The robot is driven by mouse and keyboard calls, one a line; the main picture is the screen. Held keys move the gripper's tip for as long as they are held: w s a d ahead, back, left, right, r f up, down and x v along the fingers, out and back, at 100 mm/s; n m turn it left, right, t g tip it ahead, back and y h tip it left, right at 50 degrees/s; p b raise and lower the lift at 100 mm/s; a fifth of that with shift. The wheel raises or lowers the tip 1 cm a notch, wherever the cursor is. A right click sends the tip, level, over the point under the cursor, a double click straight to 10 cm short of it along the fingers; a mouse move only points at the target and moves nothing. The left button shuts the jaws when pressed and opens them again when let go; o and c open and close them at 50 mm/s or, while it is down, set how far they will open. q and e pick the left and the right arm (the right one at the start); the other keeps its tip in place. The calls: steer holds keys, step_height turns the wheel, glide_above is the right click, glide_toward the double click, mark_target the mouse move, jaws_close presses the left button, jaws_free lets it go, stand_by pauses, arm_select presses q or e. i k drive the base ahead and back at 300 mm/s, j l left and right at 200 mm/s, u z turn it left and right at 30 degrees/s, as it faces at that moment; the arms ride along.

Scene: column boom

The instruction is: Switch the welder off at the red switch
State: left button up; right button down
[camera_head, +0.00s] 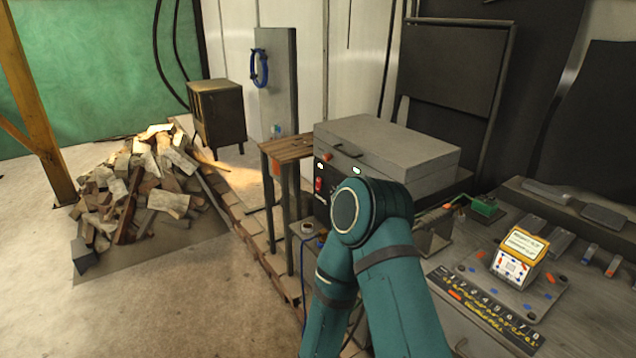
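The welder (385,147) is a grey box with a dark front panel, standing right of the middle in the head view. The red switch (319,184) sits on the left part of that front panel, and its face is visible. Whether it is on or off cannot be told at this size. One of my teal arms comes up from the bottom edge and bends in front of the welder. Its elbow hides the right part of the front panel. Neither of my grippers is in view.
A small wooden-topped stand (287,148) is left of the welder. A bench (570,290) with a yellow-and-white box (519,257) lies to the right. A wood pile (140,185) and a dark stove (217,115) are farther left. The left foreground floor is clear.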

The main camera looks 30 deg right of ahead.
mark_target(318, 185)
steer(key=i+l+z, duration=0.2)
steer(key=i, duration=0.6)
steer(key=i+j+z, duration=0.2)
steer(key=i, duration=0.6)
steer(key=i+z, duration=0.25)
steer(key=i, duration=0.6)
